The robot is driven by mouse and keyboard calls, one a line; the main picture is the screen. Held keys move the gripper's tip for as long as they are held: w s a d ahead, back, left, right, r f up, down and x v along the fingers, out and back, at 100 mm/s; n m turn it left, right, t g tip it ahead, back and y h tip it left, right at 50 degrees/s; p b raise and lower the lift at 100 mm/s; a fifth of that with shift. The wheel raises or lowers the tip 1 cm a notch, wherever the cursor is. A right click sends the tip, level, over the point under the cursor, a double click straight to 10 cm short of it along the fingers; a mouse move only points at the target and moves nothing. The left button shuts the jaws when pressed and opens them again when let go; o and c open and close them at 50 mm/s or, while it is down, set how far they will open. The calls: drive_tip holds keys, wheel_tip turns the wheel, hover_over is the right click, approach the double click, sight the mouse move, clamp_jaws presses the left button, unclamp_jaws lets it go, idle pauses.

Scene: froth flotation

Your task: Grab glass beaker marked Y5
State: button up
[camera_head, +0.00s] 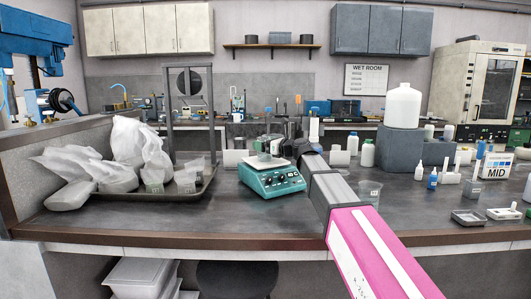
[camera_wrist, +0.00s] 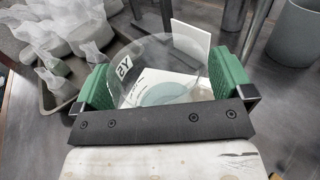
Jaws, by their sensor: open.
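The clear glass beaker marked Y5 (camera_wrist: 124,70) shows in the wrist view between the two green finger pads of my gripper (camera_wrist: 165,80). The pads stand apart on either side of it, and I cannot tell whether either touches the glass. In the head view a clear beaker (camera_head: 264,157) stands on the white top of the teal hotplate stirrer (camera_head: 270,182). My gripper (camera_head: 284,140) is at that beaker, partly hidden by my arm. A pale round shape shows through the glass in the wrist view.
A dark tray (camera_head: 203,190) with white bags and small cups stands at left, beside a grey post frame (camera_head: 167,110). Another clear beaker (camera_head: 370,191) stands right of my arm. A white jug (camera_head: 403,106) stands on a grey block.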

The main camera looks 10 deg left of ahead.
drive_tip(key=c, duration=1.2)
